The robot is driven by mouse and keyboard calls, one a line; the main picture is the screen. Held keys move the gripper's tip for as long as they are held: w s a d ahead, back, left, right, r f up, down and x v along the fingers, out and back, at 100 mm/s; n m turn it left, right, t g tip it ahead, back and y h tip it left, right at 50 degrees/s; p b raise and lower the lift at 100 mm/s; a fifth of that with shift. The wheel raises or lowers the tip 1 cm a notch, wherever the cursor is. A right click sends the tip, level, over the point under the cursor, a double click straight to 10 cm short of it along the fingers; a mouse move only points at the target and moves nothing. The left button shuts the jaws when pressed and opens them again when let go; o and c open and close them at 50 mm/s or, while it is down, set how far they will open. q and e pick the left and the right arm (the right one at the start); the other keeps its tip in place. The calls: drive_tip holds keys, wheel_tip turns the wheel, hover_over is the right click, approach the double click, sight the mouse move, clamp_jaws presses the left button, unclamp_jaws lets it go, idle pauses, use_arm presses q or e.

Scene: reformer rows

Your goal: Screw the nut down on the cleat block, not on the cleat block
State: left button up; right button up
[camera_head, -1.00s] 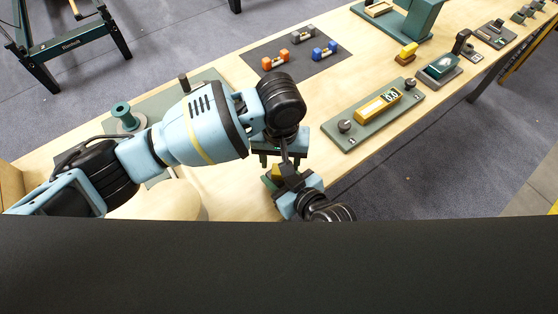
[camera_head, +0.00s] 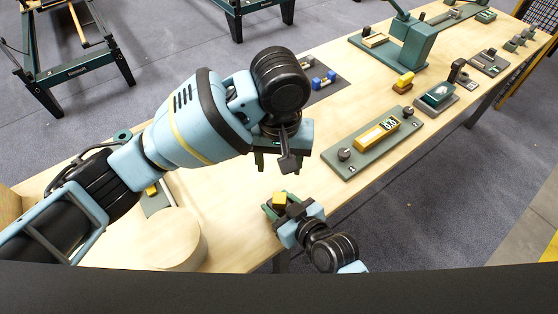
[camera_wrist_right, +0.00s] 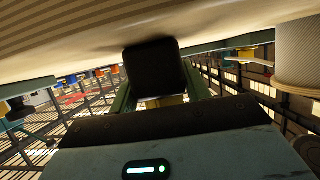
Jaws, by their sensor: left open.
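My left gripper (camera_head: 275,162) is open, above the table and up-left of my right gripper, with its fingers pointing down. Nothing shows clearly between them. My right gripper (camera_head: 276,206) is low at the table's near edge. A small yellow piece (camera_head: 279,199) sits between its green fingers. In the right wrist view a dark block (camera_wrist_right: 155,68) stands between the fingers, with a bit of yellow below it. I cannot tell for sure which piece is the nut or the cleat block.
A green board with a yellow meter (camera_head: 377,133) lies right of the grippers. A yellow and brown block (camera_head: 403,82) stands behind it. Blue pieces (camera_head: 323,80) lie on a dark mat. A round pale wooden piece (camera_head: 180,240) is at the near left.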

drive_tip(key=o, duration=0.5)
drive_tip(key=shift+c, duration=0.2)
use_arm(q)
drive_tip(key=shift+r, duration=0.3)
use_arm(e)
drive_tip(key=shift+v, duration=3.95)
drive_tip(key=shift+w, duration=0.1)
drive_tip(key=shift+d+f, duration=0.1)
drive_tip(key=shift+d, duration=0.05)
